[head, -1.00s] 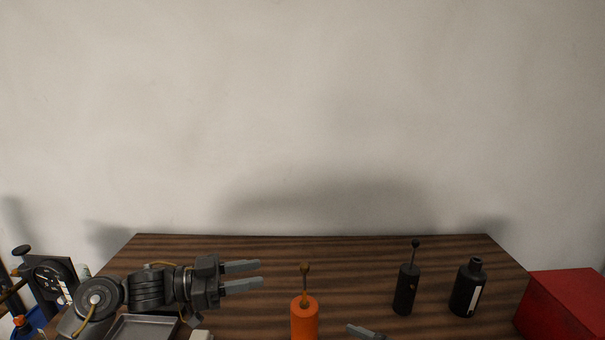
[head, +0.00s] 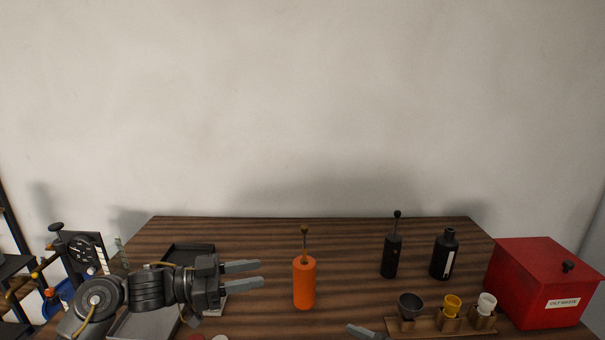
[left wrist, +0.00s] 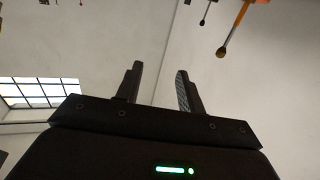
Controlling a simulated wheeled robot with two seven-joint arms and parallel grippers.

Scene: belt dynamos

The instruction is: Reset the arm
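My left gripper (head: 242,275) reaches in from the left above the wooden table (head: 300,228), its two grey fingers pointing right. The fingers are apart with nothing between them; the left wrist view (left wrist: 157,88) also shows them parted and empty. An orange cylinder (head: 304,284) with a thin knobbed stem stands upright to the right of the fingertips, apart from them. Of my right gripper (head: 364,332), only a grey fingertip shows at the bottom edge, so its opening is hidden.
A black stemmed cylinder (head: 391,258) and a black bottle (head: 444,256) stand at the right. A wooden holder (head: 428,326) carries a grey funnel-like cup, a yellow cup and a white cup. A red bin (head: 540,284) stands at the right. A dark tray (head: 190,250) lies behind my left arm.

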